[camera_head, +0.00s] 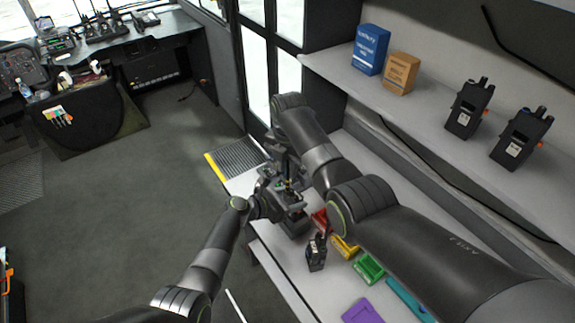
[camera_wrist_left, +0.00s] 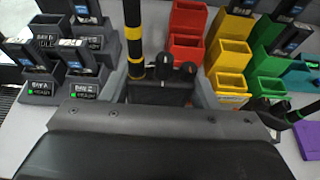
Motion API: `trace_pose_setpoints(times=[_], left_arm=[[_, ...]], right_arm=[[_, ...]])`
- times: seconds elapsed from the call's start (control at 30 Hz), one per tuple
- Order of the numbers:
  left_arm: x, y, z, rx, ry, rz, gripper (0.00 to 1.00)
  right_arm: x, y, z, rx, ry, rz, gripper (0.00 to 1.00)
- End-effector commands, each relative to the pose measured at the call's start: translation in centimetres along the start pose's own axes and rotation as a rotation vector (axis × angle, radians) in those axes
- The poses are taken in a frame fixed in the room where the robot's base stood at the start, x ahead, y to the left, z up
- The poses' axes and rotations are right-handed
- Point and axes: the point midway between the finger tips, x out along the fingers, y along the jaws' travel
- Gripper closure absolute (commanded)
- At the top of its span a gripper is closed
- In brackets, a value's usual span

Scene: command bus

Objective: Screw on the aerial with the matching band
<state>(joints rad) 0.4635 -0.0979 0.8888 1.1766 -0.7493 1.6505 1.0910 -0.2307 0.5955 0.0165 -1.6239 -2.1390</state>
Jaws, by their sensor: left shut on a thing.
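My left gripper (camera_head: 272,201) is shut on a dark radio (camera_wrist_left: 160,92) with two black knobs on top; it also shows in the left wrist view (camera_wrist_left: 160,101). A black aerial (camera_wrist_left: 133,35) with yellow bands stands upright at the left of the radio's top, beside the knobs. Its upper end leaves the wrist view, and I cannot tell whether its foot is threaded in. My right gripper (camera_head: 284,163) is just above the left one in the head view. Its fingers are small and dark there, so their opening is unclear.
Charger bays (camera_wrist_left: 85,85) with radios stand left of the held radio. Red (camera_wrist_left: 187,30), yellow (camera_wrist_left: 230,55) and green (camera_wrist_left: 267,65) bins lie right. Another radio (camera_head: 316,253) stands near the yellow bin. The shelf holds boxes (camera_head: 371,50) and two radios (camera_head: 468,108).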

Motion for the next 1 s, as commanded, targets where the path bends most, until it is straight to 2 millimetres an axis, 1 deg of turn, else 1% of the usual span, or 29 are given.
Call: trace_pose_setpoints(times=[0.03,0.17,0.37,0.47,0.57,1.0], left_arm=[[0.00,0.00,-0.01,0.000,0.000,0.000,1.00],[0.00,0.00,-0.01,0.000,0.000,0.000,1.00],[0.00,0.00,-0.01,0.000,0.000,0.000,1.00],[0.00,0.00,-0.01,0.000,0.000,0.000,1.00],[0.00,0.01,-0.01,0.000,0.000,0.000,1.00],[-0.01,0.01,-0.01,0.000,0.000,0.000,1.00]], right_arm=[[-0.02,0.00,0.00,0.000,0.000,0.000,0.83],[-0.03,0.00,0.00,0.000,0.000,0.000,1.00],[-0.03,0.00,0.01,0.003,0.000,0.000,1.00],[-0.04,0.00,0.01,0.045,-0.001,0.000,1.00],[-0.03,0.01,0.01,0.156,-0.001,0.000,1.00],[-0.03,0.04,0.02,0.853,-0.007,0.000,1.00]])
